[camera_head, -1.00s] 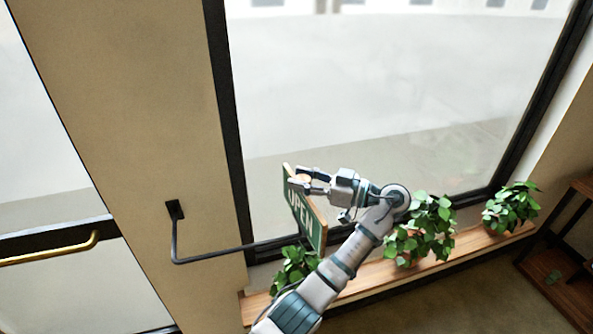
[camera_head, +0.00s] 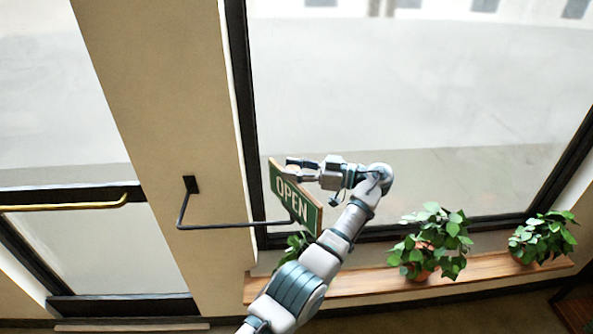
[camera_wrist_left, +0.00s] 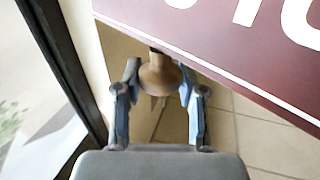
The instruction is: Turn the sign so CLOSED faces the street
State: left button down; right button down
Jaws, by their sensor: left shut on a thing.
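The sign (camera_head: 294,205) hangs from a dark wall bracket in front of the window. In the head view its green face with white OPEN shows toward me at a slant, and the board looks tilted. In the left wrist view the sign's other face (camera_wrist_left: 215,30) is maroon with parts of white letters; the whole word is cut off. My left gripper (camera_head: 292,170) is at the sign's upper edge. In the left wrist view its fingers are shut on a round wooden knob (camera_wrist_left: 160,76) beside the sign. My right gripper is out of view.
The bracket (camera_head: 236,225) reaches from the wall post to the sign. Potted plants (camera_head: 431,243) stand on a wooden ledge (camera_head: 390,280) below the window (camera_head: 430,100). A door with a brass handle (camera_head: 70,207) is at left. Open space lies before the window, above the plants.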

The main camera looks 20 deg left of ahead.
pick_arm(q)
jog(key=shift+r, duration=0.25)
jog(key=c, duration=0.9)
grip_release()
jog(key=shift+w, duration=0.1)
jog(key=shift+o, duration=1.2)
jog(key=shift+f, duration=0.1)
jog(key=shift+w+f, duration=0.1)
jog(key=shift+f, duration=0.05)
